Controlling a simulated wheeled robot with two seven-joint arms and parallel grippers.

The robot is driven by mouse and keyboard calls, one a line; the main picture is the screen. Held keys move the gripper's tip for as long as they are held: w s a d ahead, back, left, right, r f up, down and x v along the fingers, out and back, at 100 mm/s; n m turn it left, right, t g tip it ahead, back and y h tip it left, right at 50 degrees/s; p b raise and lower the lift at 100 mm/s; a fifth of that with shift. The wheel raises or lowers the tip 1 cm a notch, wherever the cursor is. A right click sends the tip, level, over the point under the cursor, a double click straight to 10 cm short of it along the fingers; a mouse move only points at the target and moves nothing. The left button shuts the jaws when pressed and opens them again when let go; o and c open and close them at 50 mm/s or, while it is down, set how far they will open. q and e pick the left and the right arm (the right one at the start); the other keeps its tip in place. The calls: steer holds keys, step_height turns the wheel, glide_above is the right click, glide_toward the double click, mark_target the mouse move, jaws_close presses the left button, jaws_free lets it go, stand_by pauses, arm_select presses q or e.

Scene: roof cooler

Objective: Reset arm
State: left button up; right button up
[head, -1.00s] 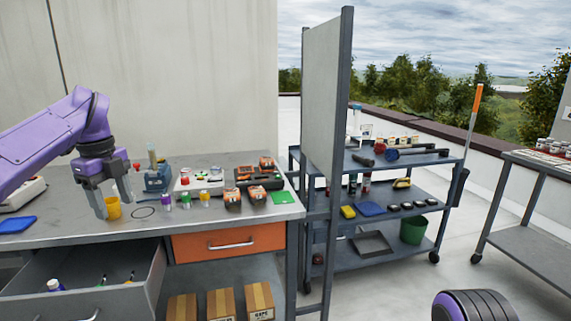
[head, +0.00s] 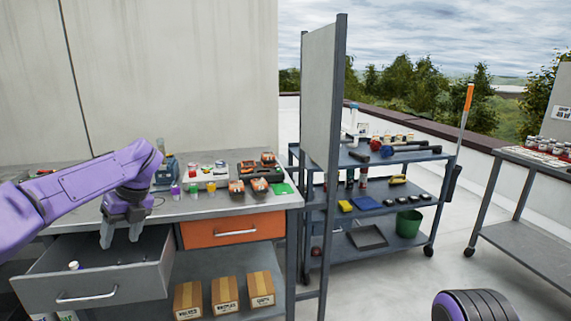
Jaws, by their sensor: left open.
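My left arm (head: 75,195) is purple and reaches in from the left over the workbench. Its grey gripper (head: 120,240) points down at the open grey drawer (head: 90,288), with its fingers apart. No object shows between the fingers. The fingertips are at or over the drawer's back part, and I cannot tell how deep they reach. A small white-capped bottle (head: 74,266) is in the drawer at the left.
The workbench (head: 230,208) holds small coloured jars (head: 210,186) and orange-black boxes (head: 237,187). An orange drawer (head: 233,230) is shut. A grey panel (head: 320,110) stands beside a loaded cart (head: 400,155).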

arm_select(q)
steer(key=s+d+f+m+t+y+p, duration=0.1)
steer(key=s+f+m+t+y, duration=0.3)
steer(key=f+m, duration=0.85)
steer(key=s+d+f+m+t+y+p, duration=0.1)
steer(key=s+f+m+t+y, duration=0.2)
steer(key=f+m, duration=0.95)
steer(key=s+d+f+m+h, duration=0.2)
steer(key=s+f+m+h, duration=0.1)
steer(key=s+f+m, duration=0.4)
steer(key=s+d+f+m+h, duration=0.25)
steer(key=s+f, duration=0.25)
steer(key=s, duration=0.4)
steer(key=s+f+m+g+h, duration=0.1)
steer(key=s+m, duration=0.2)
steer(key=s, duration=0.5)
steer(key=s+d+f+m+g+h+p, duration=0.1)
steer(key=s+m, duration=0.2)
steer(key=s, duration=0.4)
steer(key=shift+s+d+g+h, duration=0.2)
steer(key=shift+s+g+h, duration=0.15)
steer(key=shift+g, duration=0.05)
steer(key=shift+w, duration=0.1)
